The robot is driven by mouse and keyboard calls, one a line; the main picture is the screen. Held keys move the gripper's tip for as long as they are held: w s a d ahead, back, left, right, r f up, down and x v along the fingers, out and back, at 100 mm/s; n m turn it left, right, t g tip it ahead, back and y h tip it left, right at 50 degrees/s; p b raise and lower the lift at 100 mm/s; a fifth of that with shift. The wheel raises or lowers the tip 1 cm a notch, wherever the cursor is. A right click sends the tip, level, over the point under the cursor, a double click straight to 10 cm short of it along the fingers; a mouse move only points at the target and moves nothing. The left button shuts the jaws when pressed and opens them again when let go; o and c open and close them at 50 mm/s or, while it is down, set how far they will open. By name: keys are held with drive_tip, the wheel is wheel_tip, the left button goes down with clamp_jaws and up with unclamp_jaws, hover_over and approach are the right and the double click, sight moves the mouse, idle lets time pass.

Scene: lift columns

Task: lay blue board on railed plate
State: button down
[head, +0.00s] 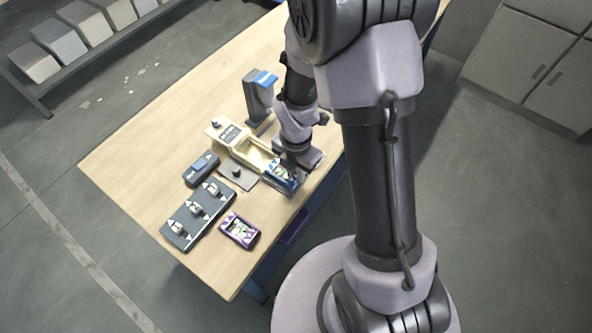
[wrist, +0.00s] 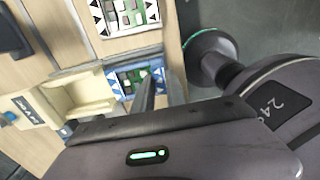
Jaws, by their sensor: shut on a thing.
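The blue board (head: 281,181) is at the table's right edge in the head view, a small board with a blue frame and white triangle marks. It also shows in the wrist view (wrist: 128,81), green and grey inside. My gripper (head: 287,165) is over it and shut on it; the fingers (wrist: 160,92) also show in the wrist view, hiding part of the board. A cream fixture (head: 228,134) with a shallow tray is just up and left of the board. I cannot tell for sure which piece is the railed plate, or whether the board touches anything beneath.
A purple-framed board (head: 239,231) lies near the front edge. A dark panel (head: 181,228) with several white-marked parts, a dark device (head: 201,169) and a flat plate with a knob (head: 238,174) lie left. A grey stand (head: 257,100) rises behind. The table's left (head: 130,160) is clear.

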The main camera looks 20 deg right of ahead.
drive_tip(key=shift+f, duration=0.2)
idle(0.4)
drive_tip(key=c, duration=1.3)
unclamp_jaws()
drive_tip(key=shift+o, duration=0.3)
drive_tip(key=o, duration=0.4)
drive_tip(key=shift+r, duration=0.1)
wheel_tip(320, 180, up, 6)
drive_tip(key=p, duration=0.5)
